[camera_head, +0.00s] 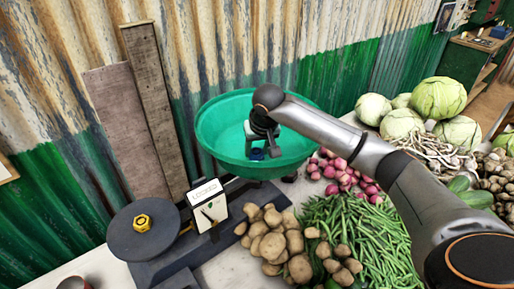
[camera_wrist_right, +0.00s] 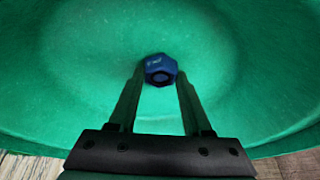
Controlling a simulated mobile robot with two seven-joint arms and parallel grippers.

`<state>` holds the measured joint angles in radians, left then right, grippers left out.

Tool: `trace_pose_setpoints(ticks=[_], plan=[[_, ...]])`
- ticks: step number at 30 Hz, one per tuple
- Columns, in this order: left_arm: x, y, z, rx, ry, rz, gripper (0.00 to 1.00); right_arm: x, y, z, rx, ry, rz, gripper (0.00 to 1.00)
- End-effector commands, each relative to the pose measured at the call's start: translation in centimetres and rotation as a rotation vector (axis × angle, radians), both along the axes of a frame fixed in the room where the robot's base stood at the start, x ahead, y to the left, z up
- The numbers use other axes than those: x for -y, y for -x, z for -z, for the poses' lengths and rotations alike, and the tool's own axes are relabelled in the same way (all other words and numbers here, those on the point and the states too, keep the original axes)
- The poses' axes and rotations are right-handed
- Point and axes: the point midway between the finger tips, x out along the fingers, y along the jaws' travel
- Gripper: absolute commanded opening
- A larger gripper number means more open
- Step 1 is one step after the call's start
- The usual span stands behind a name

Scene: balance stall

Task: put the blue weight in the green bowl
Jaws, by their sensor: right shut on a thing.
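The green bowl (camera_head: 222,124) is the wide pan on the right side of the balance scale. The blue weight (camera_wrist_right: 160,69) is a small hexagonal piece between my right gripper's fingertips in the right wrist view, with the green bowl (camera_wrist_right: 80,70) filling the view behind it. In the head view the blue weight (camera_head: 257,154) shows low inside the bowl. My right gripper (camera_head: 264,148) points down into the bowl and is shut on the weight. Whether the weight touches the bowl's bottom, I cannot tell. My left gripper is not in view.
A yellow weight (camera_head: 142,222) sits on the scale's dark plate (camera_head: 128,243) at left. The dial (camera_head: 207,206) stands between plate and bowl. Potatoes (camera_head: 272,238), green beans (camera_head: 360,235) and red onions (camera_head: 345,178) lie close to the bowl. Wooden planks (camera_head: 155,110) lean on the wall.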

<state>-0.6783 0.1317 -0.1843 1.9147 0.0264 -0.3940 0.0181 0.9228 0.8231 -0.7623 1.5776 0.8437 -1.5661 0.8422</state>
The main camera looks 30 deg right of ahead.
Motion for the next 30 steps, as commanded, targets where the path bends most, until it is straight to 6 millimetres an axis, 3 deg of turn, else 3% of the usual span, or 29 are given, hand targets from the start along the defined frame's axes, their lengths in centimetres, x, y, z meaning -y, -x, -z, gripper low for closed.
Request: trace_pose_setpoints(ticks=[5,6,13,23,30], plan=[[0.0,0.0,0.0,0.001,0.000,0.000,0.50,0.0,0.0,0.0,0.001,0.000,0.001,0.00],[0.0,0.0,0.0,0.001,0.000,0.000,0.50,0.0,0.0,0.1,0.000,0.000,0.000,0.51],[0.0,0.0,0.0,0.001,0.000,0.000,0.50,0.0,0.0,0.1,0.000,0.000,0.000,0.77],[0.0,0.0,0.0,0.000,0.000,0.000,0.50,-0.1,0.1,-0.2,0.000,0.000,0.000,0.80],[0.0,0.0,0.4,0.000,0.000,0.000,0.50,-0.5,1.4,-3.7,0.005,-0.001,-0.002,0.80]])
